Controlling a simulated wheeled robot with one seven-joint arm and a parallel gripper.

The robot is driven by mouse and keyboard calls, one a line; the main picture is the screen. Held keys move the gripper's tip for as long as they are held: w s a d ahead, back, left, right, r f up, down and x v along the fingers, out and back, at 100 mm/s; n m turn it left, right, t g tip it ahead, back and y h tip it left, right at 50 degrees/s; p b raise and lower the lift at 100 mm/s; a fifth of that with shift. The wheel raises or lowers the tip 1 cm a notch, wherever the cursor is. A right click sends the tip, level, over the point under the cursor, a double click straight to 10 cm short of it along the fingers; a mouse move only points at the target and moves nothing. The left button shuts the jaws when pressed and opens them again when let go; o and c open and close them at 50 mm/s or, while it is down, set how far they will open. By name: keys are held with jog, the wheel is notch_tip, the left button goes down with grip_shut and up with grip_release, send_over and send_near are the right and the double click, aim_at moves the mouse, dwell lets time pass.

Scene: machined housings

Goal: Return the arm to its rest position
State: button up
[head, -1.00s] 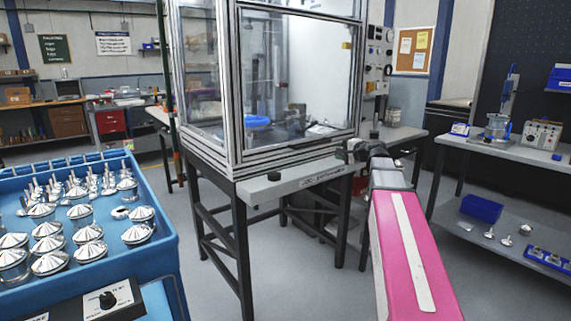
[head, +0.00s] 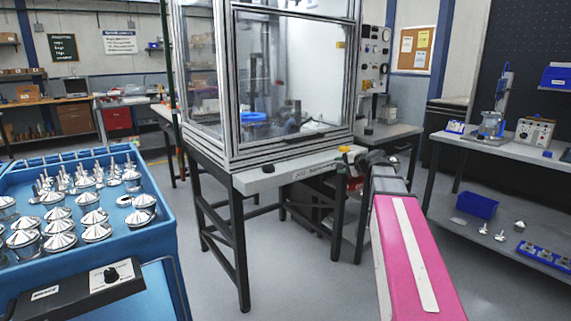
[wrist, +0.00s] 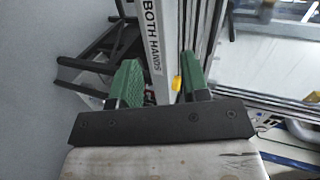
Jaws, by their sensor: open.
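My pink and white arm (head: 415,255) reaches forward at the right of centre in the head view. My gripper (wrist: 160,80) shows in the wrist view with its two green finger pads apart and nothing between them that I can see held. Beyond the fingers is a pale bar (wrist: 162,45) lettered "BOTH HANDS" and a small yellow piece (wrist: 177,85). In the head view the gripper end is small and dark, by the right end of the grey bar (head: 290,174) on the front of the glazed enclosure. Whether it touches the bar I cannot tell.
The glazed enclosure (head: 290,75) stands on a black-legged frame (head: 241,240). A blue cart (head: 150,245) with several silver domed parts is at the left. A workbench (head: 500,160) with a lower shelf is at the right. Grey floor between is open.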

jog(key=s+a+f+n+g+h, duration=0.1)
jog(key=s+f+n+g+h, duration=0.3)
jog(key=s+f, duration=0.9)
jog(key=s+a+f+n+g+h, duration=0.2)
jog(key=s+f+n+g+h, duration=0.2)
jog(key=s+f, duration=0.9)
notch_tip(320, 180, down, 9)
jog(key=n+g, duration=0.1)
jog(key=g, duration=0.2)
jog(key=shift+s+a+r+n+h, duration=0.2)
jog(key=shift+s+n+h, duration=0.05)
jog(key=shift+n+h, duration=0.05)
